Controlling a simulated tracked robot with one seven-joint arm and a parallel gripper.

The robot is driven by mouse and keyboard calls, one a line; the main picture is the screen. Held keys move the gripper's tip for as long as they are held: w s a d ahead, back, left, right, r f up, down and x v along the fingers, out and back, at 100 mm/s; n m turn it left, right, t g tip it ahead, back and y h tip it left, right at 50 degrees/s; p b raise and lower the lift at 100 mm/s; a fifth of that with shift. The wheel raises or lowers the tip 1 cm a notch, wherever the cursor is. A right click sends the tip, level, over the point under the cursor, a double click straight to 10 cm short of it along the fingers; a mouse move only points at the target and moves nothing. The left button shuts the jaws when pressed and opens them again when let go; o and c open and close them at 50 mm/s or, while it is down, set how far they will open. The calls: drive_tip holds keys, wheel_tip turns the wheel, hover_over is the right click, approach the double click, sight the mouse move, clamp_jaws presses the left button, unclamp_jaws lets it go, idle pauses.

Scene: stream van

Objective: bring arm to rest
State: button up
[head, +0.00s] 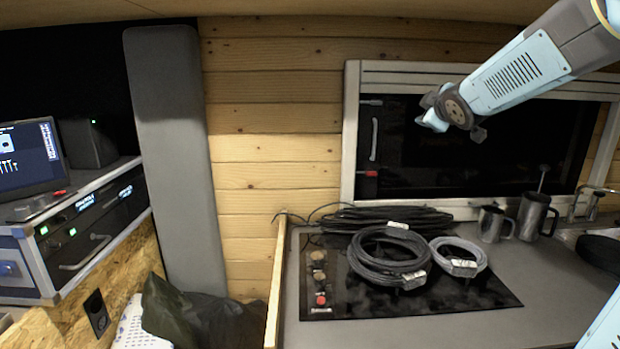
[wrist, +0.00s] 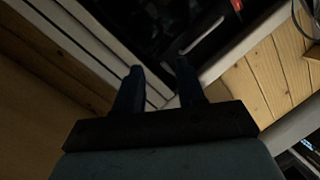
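My arm reaches in from the upper right of the head view, high in front of the window. My gripper (head: 432,108) is at its left end, raised well above the counter and apart from the coiled cables. In the wrist view my gripper (wrist: 158,85) shows two dark fingers with a clear gap between them. Nothing is held between them. The window frame and wooden wall show beyond the fingers.
A counter (head: 560,290) carries a black cooktop (head: 470,302), a dark cable coil (head: 388,258), a grey cable coil (head: 470,245) and metal mugs (head: 532,215). A window (head: 350,150) is behind. An equipment rack (head: 95,235) stands left. The air above the counter is free.

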drive_tip(key=s+a+f+m+g, duration=0.2)
drive_tip(key=s+f+m+g, duration=0.1)
drive_tip(key=s, duration=0.8)
drive_tip(key=s+a+f+m+g, duration=0.2)
drive_tip(key=s+f+m+g, duration=0.1)
drive_tip(key=s+f, duration=0.4)
drive_tip(key=s+a+f+m+g, duration=0.2)
drive_tip(key=s+f+m, duration=0.3)
drive_tip(key=s, duration=0.9)
drive_tip(key=shift+s+a+f+m+g+y, duration=0.2)
drive_tip(key=shift+s+m+g+y, duration=0.15)
drive_tip(key=shift+g, duration=0.45)
drive_tip(key=shift+s, duration=0.1)
